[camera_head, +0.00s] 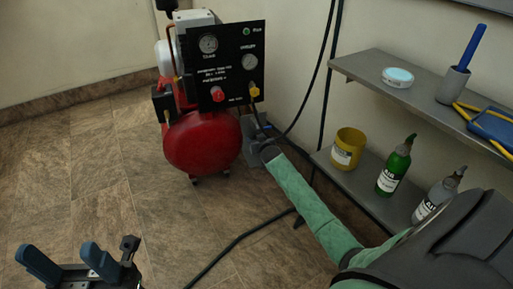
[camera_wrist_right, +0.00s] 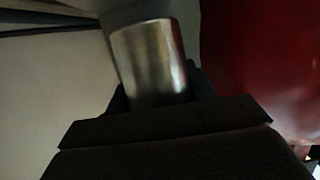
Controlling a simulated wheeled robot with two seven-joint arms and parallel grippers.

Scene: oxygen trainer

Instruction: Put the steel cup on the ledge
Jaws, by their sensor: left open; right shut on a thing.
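The steel cup (camera_wrist_right: 148,60) is held between the fingers of my right gripper (camera_wrist_right: 156,90) in the right wrist view, its shiny side showing. In the head view, my right arm reaches to a grey block (camera_head: 254,160) beside the red compressor, and I cannot make out the cup there. Whether the cup touches anything beneath it cannot be told. My left gripper (camera_head: 70,264) is open and empty over the floor at lower left. Which surface is the ledge is not certain; a grey two-level shelf (camera_head: 365,66) stands on the right.
The red compressor tank (camera_head: 203,140) also fills the right of the wrist view. A black gauge panel (camera_head: 232,65) stands above it. Cables run down the wall and across the floor. The shelf carries a yellow tub (camera_head: 347,148), a green bottle (camera_head: 396,165) and other items. The left floor is clear.

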